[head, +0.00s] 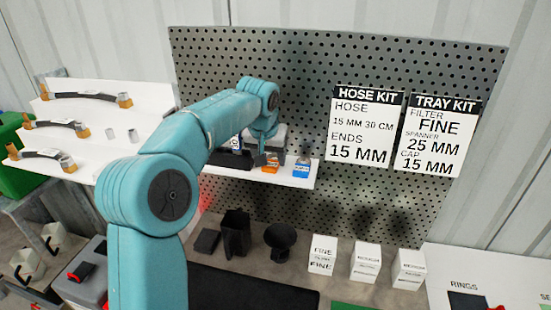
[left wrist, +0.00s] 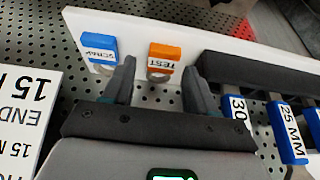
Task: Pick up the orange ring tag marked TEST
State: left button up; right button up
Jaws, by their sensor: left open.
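The orange ring tag (head: 271,164) sits on the white shelf (head: 240,176) in front of the pegboard. In the left wrist view the orange tag (left wrist: 165,52) reads TEST, upside down, and a grey ring shows below it. I cannot tell how far off the tag is. My right gripper is not in view.
A blue tag (head: 301,168), seeming to read SCRAP, stands right of the orange one. A black holder (left wrist: 260,75) with blue-tagged spanners (left wrist: 288,132) is close on the other side. The pegboard (head: 300,60) rises behind. Cartons (head: 366,262) stand on the bench below.

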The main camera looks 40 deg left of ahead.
aim_at(269, 166)
pick_arm(q)
jog(key=f, duration=0.1)
jog(key=a+f, duration=0.1)
jog(key=f, duration=0.1)
jog(key=shift+w+a+p, duration=0.3)
jog(key=shift+w+a, duration=0.05)
jog(key=shift+w+d, duration=0.1)
jog(key=shift+d, duration=0.25)
jog(key=shift+w, duration=0.1)
jog(key=shift+c, duration=0.9)
jog(key=shift+f, duration=0.1)
jog(key=c, duration=0.5)
jog(key=shift+a, duration=0.15)
jog(key=shift+c, duration=0.9)
